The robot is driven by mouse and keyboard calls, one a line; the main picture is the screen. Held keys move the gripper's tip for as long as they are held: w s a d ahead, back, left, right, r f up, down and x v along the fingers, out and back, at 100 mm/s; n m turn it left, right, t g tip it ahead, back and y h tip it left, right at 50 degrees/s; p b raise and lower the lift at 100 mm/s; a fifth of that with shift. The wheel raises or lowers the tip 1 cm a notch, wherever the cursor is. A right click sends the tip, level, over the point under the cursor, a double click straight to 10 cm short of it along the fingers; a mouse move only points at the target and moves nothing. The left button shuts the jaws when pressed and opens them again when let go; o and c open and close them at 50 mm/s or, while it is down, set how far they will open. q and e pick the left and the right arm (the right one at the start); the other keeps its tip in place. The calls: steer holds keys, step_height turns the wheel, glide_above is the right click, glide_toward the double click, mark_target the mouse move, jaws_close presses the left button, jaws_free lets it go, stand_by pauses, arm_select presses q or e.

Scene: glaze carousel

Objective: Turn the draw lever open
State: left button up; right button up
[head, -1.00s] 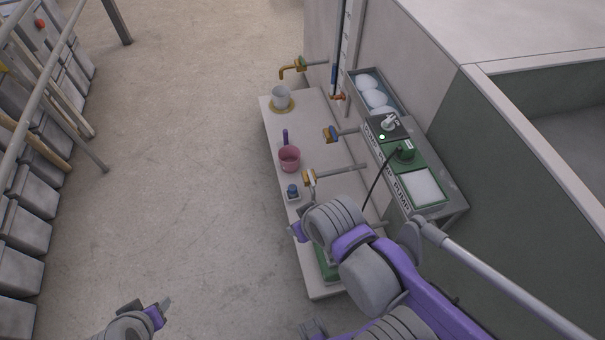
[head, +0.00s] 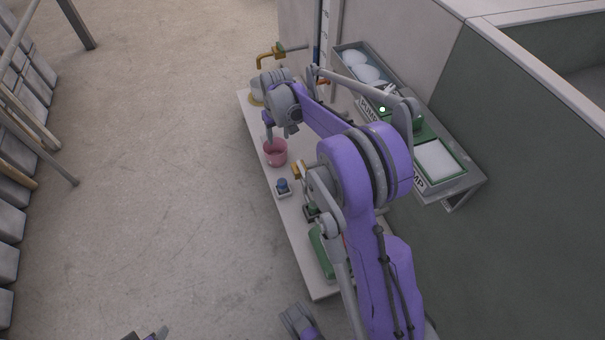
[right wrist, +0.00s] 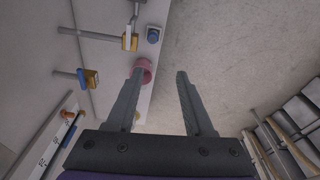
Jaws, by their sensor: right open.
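In the right wrist view a small orange handle (right wrist: 68,113) sits beside the marked gauge strip; I cannot tell for sure that it is the draw lever. In the head view this gripper (head: 280,135) is over the bench near the pink pot. An orange spout (head: 268,58) stands at the far end. My left gripper (head: 158,333) barely shows at the bottom edge.
The pink pot (head: 275,154) stands on the pale bench (head: 293,212) with a small blue item (head: 282,186). A blue-and-yellow tap (right wrist: 88,78) and a yellow-and-white tap (right wrist: 130,41) stick out nearby. A pump shelf (head: 462,185) is on the wall.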

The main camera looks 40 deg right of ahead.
steer(key=w+d+f+g+b, duration=0.1)
steer(key=w+d+f+b, duration=0.1)
steer(key=d+f, duration=0.35)
steer(key=w+d+f+b, duration=0.1)
steer(key=w+d+f, duration=0.1)
steer(key=f, duration=0.6)
steer(key=m+b, duration=0.1)
steer(key=b, duration=0.1)
glide_above(303, 171)
step_height(303, 171, down, 10)
steer(key=shift+g, duration=0.4)
step_height(303, 171, down, 11)
steer(key=shift+s+a+f+b, duration=0.1)
steer(key=shift+f+b, duration=0.05)
steer(key=shift+b, duration=0.75)
arm_select(q)
step_height(303, 171, down, 9)
steer(key=shift+w, duration=0.25)
arm_select(e)
jaws_close()
